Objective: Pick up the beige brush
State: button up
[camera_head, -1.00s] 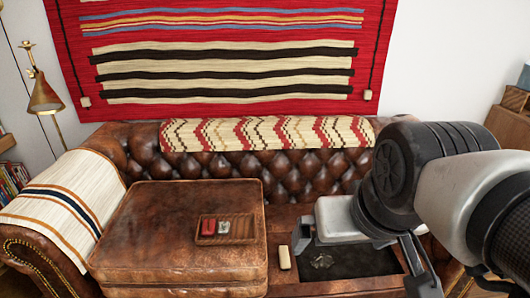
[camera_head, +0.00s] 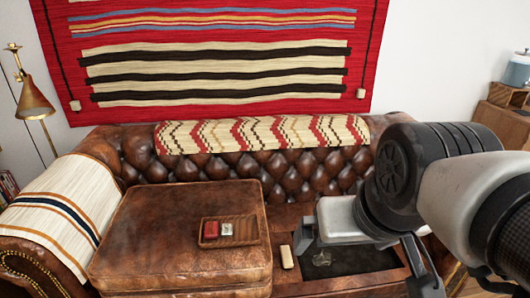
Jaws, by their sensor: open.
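A small beige block-like thing (camera_head: 287,257), which looks like the beige brush, lies on the brown leather surface between the big leather cushion and a dark recessed panel. Any bristles are too small to make out. My gripper (camera_head: 362,262) is open above the dark panel, to the right of the beige thing. Its left finger is close to the beige thing in the picture, and the two look apart. Nothing shows between the fingers.
A brown tray (camera_head: 248,230) with a red and a pale small item sits on the leather cushion (camera_head: 150,235) at left. A small crumpled-looking thing (camera_head: 322,258) lies on the dark panel (camera_head: 355,262). The tufted sofa back (camera_head: 250,170) rises behind.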

aim_at(286, 256)
jog(key=l+u, duration=0.1)
jog(key=l, duration=0.15)
jog(key=i+l, duration=0.15)
jog(key=i, duration=0.7)
